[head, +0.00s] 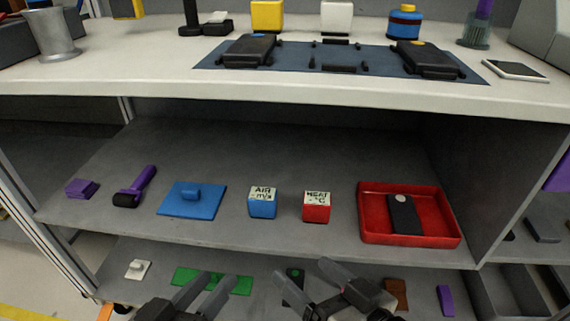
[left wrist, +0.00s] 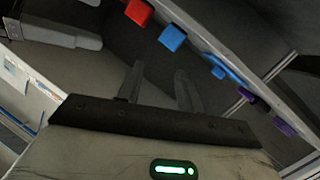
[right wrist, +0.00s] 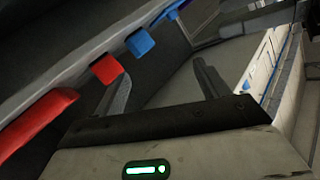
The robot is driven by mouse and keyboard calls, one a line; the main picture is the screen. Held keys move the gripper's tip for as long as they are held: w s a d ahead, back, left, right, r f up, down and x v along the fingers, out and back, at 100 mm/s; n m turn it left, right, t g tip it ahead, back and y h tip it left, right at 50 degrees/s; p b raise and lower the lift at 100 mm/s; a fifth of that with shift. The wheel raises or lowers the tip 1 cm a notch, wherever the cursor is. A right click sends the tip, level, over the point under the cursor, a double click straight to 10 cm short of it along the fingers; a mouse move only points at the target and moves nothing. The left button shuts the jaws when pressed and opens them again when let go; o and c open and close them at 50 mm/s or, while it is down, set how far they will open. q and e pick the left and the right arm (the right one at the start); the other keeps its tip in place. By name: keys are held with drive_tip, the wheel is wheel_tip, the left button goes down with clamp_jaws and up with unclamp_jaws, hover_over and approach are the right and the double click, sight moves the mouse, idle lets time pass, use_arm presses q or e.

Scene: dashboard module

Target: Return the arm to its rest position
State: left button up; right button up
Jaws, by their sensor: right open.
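My left gripper (head: 216,281) is low in front of the lower shelf in the head view, its two fingers apart with nothing between them. In the left wrist view its fingers (left wrist: 160,69) are also apart and empty. My right gripper (head: 304,268) is beside it on the right, its fingers spread wide and empty. The right wrist view shows the same open, empty fingers (right wrist: 160,70). Both grippers are below the front edge of the middle shelf (head: 120,222) and touch nothing that I can see.
The middle shelf holds a purple block (head: 82,188), a purple-handled roller (head: 137,186), a blue lidded plate (head: 192,203), blue (head: 262,208) and red (head: 316,213) labelled cubes, and a red tray (head: 437,240) with a black device (head: 404,215). The worktop (head: 130,75) is above.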

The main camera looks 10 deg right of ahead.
use_arm(q)
drive_tip(key=s+a+r+g+y+p, duration=0.2)
drive_tip(key=a+r+p, duration=0.4)
drive_tip(key=p, duration=1.8)
wheel_tip(320, 180, up, 4)
drive_tip(key=g+y, duration=0.1)
drive_tip(key=y, duration=0.1)
drive_tip(key=shift+s+a+m+y, duration=0.25)
drive_tip(key=shift+s+m+y, duration=0.05)
drive_tip(key=shift+m+y, duration=0.1)
use_arm(e)
drive_tip(key=s+d+r+g+h, duration=0.2)
drive_tip(key=d+r, duration=0.4)
drive_tip(key=r, duration=0.3)
drive_tip(key=g+h, duration=0.1)
drive_tip(key=h, duration=0.1)
drive_tip(key=shift+s+d+r+n+h, duration=0.25)
drive_tip(key=shift+s+r+n+h, duration=0.05)
drive_tip(key=shift+r+h, duration=0.1)
